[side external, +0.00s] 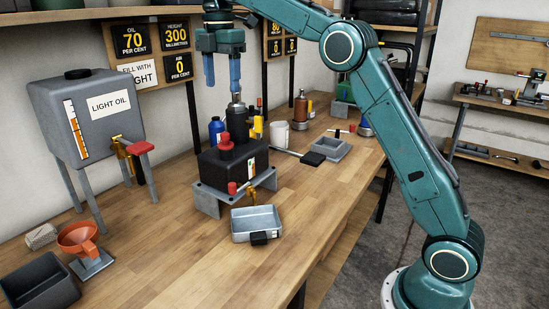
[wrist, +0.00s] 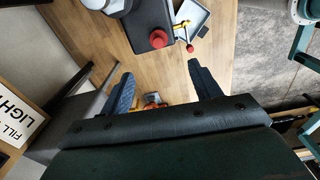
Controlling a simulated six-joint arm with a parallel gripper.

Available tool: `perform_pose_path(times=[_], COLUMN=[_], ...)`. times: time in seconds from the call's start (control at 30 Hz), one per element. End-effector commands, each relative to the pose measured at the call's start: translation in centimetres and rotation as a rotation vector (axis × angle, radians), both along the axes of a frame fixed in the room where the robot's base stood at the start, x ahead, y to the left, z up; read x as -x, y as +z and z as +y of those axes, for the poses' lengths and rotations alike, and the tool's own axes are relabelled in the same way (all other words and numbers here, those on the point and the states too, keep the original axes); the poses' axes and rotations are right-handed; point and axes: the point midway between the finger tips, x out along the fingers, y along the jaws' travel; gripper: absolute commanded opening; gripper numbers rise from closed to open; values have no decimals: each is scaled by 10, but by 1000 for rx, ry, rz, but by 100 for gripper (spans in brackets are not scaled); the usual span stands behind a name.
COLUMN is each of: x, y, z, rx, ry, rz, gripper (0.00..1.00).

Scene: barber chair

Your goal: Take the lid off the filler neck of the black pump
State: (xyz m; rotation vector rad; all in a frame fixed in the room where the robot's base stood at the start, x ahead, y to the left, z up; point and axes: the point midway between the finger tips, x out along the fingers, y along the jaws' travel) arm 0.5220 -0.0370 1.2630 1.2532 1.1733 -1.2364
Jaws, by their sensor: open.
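The black pump (side external: 228,165) stands on a grey metal stand, with a dark cylinder and a silver rod rising from its top. A red lid (side external: 224,140) sits on its filler neck, beside the cylinder. In the wrist view the pump (wrist: 132,20) is at the top, and its round red lid (wrist: 158,39) lies beyond the fingertips. My gripper (side external: 222,80) is open and empty, pointing down high above the pump. In the wrist view its two blue fingers (wrist: 160,72) are spread wide, touching nothing.
A metal tray (side external: 257,224) is in front of the pump. A smaller red knob (side external: 232,187) is low on the pump's front. The grey oil tank (side external: 88,110) and orange funnel (side external: 80,238) stand left. Bottles (side external: 216,129) are behind.

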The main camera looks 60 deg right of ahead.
Motion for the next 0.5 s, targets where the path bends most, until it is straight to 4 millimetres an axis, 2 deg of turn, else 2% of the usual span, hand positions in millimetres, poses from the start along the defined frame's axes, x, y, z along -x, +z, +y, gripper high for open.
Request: perform_pose_path(times=[0.13,0.5], x=[-7,-8], y=[-5,-9], z=[-2,-2], rx=[-1,-1], ry=[43,52], rz=[14,16], gripper=[63,63])
